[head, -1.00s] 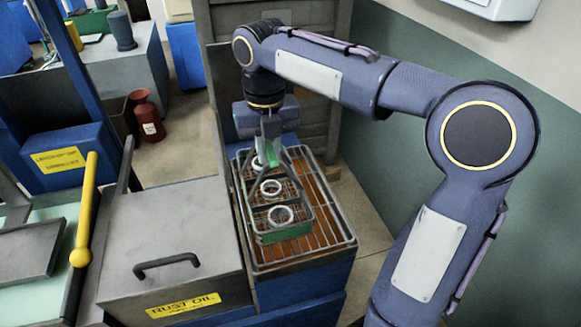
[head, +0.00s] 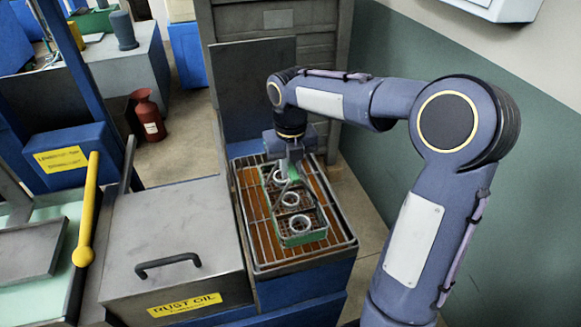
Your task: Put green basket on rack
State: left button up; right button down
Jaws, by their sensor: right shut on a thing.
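The green basket (head: 301,238) is a long mesh tray with several pale metal rings in it. It is over the wire rack (head: 266,254), which lies in a brown-floored tray right of the rust oil box. The basket looks level and low on the rack; I cannot tell whether it touches the bars. My right gripper (head: 291,176) comes down from above and is shut on the basket's handle, near its far part. The gripper's wrist hides part of the basket's far end. My left gripper is not in view.
The rust oil box (head: 175,235) with its closed lid and black handle stands just left of the rack. A yellow lever (head: 87,210) rises further left. A red extinguisher (head: 149,116) stands on the floor behind. A green wall (head: 470,110) bounds the right side.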

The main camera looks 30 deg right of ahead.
jog(key=c, duration=1.8)
grip_release()
jog(key=shift+f, duration=0.15)
jog(key=o, duration=0.4)
jog(key=shift+o, duration=0.2)
